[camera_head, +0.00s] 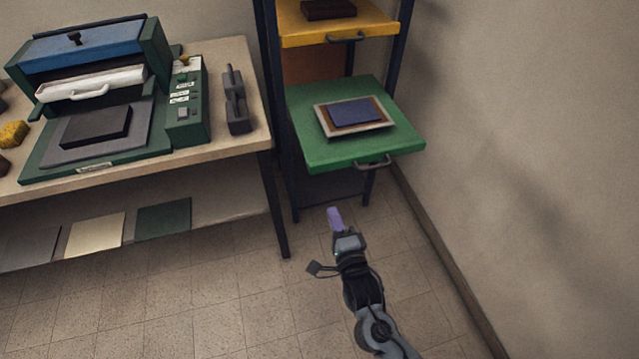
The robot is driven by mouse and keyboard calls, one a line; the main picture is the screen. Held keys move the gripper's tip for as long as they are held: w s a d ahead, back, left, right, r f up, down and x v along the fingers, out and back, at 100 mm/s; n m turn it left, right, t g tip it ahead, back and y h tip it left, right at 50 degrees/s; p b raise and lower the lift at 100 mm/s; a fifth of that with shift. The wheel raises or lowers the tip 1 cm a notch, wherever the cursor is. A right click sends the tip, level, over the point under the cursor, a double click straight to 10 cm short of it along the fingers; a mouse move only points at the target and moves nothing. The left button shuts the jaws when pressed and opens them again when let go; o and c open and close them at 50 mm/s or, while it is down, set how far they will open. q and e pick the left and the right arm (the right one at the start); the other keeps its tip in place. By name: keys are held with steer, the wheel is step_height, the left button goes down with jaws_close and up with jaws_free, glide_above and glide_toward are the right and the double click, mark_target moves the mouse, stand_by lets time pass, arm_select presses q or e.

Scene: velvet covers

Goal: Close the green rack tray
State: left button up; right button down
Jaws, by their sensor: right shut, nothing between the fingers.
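The green rack tray (314,151) sticks out toward me from the dark rack, with a dark handle (374,162) on its front edge. A blue velvet cover (355,111) lies on a brown and white board on the tray. My right gripper (335,218) is shut and empty, with purple fingertips. It is in front of the tray, lower in the picture and a little left of the handle, apart from it. My left gripper is not in view.
A yellow tray (330,27) with a handle sits above the green one. A table (232,152) with a green and blue press (85,55) stands at left, its leg close to the rack. A wall (520,120) bounds the right side. The floor in front is clear.

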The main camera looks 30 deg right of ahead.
steer(key=b, duration=0.4)
glide_toward(317, 170)
steer(key=w, duration=0.3)
steer(key=w+d, duration=0.1)
steer(key=w, duration=0.1)
steer(key=shift+w, duration=0.15)
steer(key=shift+w+d+r+b, duration=0.15)
steer(key=shift+w+b, duration=0.15)
steer(key=shift+w, duration=0.35)
